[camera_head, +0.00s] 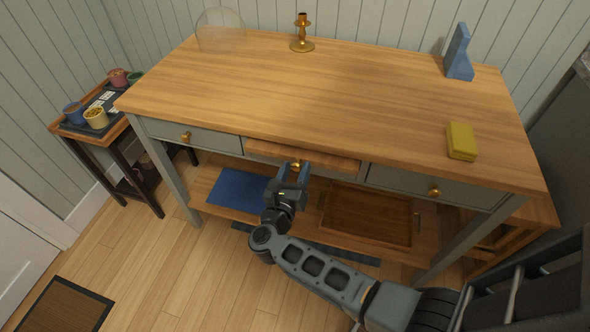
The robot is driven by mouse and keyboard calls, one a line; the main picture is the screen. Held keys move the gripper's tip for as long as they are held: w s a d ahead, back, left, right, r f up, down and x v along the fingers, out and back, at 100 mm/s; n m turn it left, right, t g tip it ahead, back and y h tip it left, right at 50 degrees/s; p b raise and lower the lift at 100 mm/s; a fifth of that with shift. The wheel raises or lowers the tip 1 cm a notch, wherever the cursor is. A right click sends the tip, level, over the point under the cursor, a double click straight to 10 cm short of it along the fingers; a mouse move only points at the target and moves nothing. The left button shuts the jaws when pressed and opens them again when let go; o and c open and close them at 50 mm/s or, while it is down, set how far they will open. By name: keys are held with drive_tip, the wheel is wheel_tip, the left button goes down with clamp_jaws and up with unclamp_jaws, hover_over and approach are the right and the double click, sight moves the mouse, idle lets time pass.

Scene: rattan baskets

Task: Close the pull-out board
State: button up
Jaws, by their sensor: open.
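The pull-out board (325,161) is a light wooden panel under the front edge of the table top, between two grey drawers. It sticks out a little way from the table front. A brass knob (296,165) shows near its middle, partly hidden by my gripper. My gripper (292,171) is open and is close in front of the board, at the knob. I cannot tell whether the fingers touch the knob or the board.
The wooden table (330,85) bears a candlestick (302,35), a glass dome (220,30), a blue stand (459,55) and a yellow box (461,141). A lower shelf holds a blue mat (238,187) and a wooden tray (366,214). Floor (150,255) at left is clear.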

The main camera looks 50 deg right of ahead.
drive_tip(key=shift+c, duration=0.2)
clamp_jaws()
idle(0.3)
drive_tip(key=b+x, duration=0.2)
drive_tip(key=x, duration=0.1)
drive_tip(key=shift+w+d+f, duration=0.1)
drive_tip(key=shift+w+d, duration=0.05)
drive_tip(key=shift+d, duration=0.35)
